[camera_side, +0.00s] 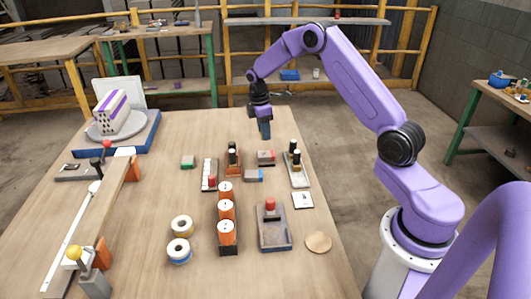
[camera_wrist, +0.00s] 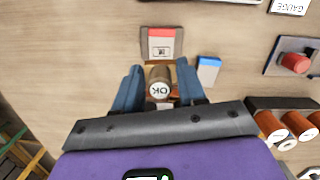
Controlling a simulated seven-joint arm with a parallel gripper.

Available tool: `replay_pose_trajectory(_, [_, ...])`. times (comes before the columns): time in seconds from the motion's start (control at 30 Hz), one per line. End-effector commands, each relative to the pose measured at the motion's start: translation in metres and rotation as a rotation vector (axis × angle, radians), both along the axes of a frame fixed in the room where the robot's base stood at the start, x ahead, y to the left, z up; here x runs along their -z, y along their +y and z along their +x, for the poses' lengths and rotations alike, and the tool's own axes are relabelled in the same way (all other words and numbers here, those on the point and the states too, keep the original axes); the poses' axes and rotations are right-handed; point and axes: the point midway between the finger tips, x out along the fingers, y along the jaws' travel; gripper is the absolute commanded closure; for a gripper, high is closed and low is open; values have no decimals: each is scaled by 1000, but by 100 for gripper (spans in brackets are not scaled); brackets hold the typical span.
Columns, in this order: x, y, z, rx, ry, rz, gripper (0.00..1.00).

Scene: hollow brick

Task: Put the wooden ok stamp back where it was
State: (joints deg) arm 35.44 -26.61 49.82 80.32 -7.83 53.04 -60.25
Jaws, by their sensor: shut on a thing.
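My gripper (camera_side: 265,132) hangs above the far part of the table in the side view. In the wrist view its two blue fingers (camera_wrist: 159,88) are shut on the wooden ok stamp (camera_wrist: 160,82), whose round white OK label faces the camera. In the side view I cannot make out the stamp between the fingers. An orange-brown wooden rack (camera_side: 233,170) with dark-handled stamps stands on the table, to the left of and nearer than my gripper in the side view. In the wrist view, orange-brown parts show around the held stamp, mostly hidden by it and the fingers.
A red-and-grey pad (camera_wrist: 161,44) and a blue-and-white block (camera_wrist: 208,70) lie close by. A tray with a red knob (camera_side: 271,240), orange rolls (camera_side: 226,210) in a black holder and another stamp holder (camera_side: 298,180) stand around. Bare table lies at the far end.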

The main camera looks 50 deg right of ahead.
Motion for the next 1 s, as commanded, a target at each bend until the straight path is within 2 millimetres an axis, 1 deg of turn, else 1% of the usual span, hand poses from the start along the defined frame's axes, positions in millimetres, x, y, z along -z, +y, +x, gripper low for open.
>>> replay_pose_trajectory(0.17, [-3,4,-4,1,-2,-1,79])
replay_pose_trajectory(0.27, [-7,12,-14,4,-1,-2,79])
replay_pose_trajectory(0.37, [-12,24,-29,9,-1,-3,79])
replay_pose_trajectory(0.57, [-21,49,-70,19,-2,-5,79])
replay_pose_trajectory(0.7, [-26,65,-102,29,-3,-6,79])
replay_pose_trajectory(1.0, [-32,91,-176,46,-2,-3,79])
